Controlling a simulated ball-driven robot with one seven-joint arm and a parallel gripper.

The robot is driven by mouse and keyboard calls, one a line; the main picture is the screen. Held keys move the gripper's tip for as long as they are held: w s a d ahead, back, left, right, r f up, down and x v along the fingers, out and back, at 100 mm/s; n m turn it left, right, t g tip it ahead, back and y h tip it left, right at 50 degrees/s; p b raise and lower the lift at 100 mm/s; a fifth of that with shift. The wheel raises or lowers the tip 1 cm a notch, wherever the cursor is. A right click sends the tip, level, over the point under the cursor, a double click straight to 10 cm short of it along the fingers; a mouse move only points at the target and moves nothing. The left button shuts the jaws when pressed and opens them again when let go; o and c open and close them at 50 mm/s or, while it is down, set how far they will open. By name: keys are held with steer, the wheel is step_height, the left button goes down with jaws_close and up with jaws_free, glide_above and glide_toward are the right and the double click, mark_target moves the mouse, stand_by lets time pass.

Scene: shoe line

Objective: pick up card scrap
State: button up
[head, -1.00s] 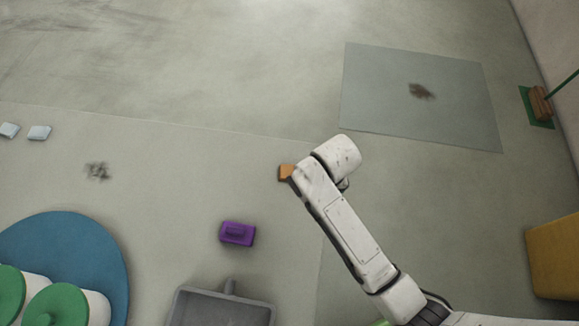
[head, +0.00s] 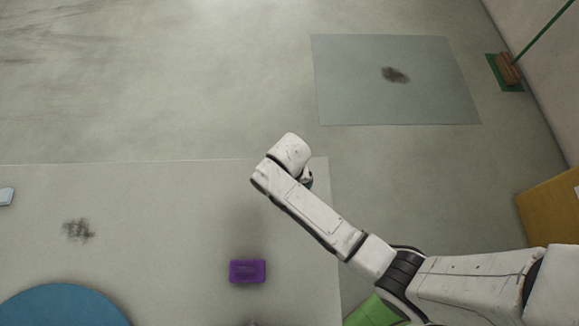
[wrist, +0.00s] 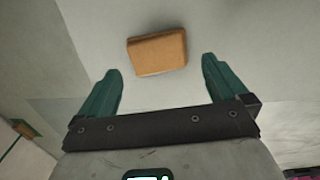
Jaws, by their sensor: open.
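The card scrap (wrist: 157,53) looks like a small orange-brown piece with a thick edge, lying on the pale floor in the wrist view. My gripper (wrist: 160,66) has its two green fingers spread wide, with nothing held. The scrap shows ahead of and between the fingertips, apart from both. In the head view my arm's end hangs over the floor and hides the gripper, and the scrap does not show there.
A purple block (head: 247,271) lies on the floor below my arm. A grey-blue mat (head: 350,95) with a dark smudge, a broom (head: 508,68) and a yellow box (head: 550,215) are at right. A blue disc (head: 62,308) is at lower left.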

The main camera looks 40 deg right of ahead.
steer(key=shift+w+d+f, duration=0.1)
steer(key=shift+d+f, duration=0.05)
steer(key=shift+f, duration=1.3)
steer(key=shift+w+d+f, duration=0.1)
steer(key=shift+f, duration=1.3)
steer(key=shift+s, duration=0.1)
steer(key=c, duration=0.7)
steer(key=shift+c, duration=0.2)
steer(key=shift+r, duration=0.1)
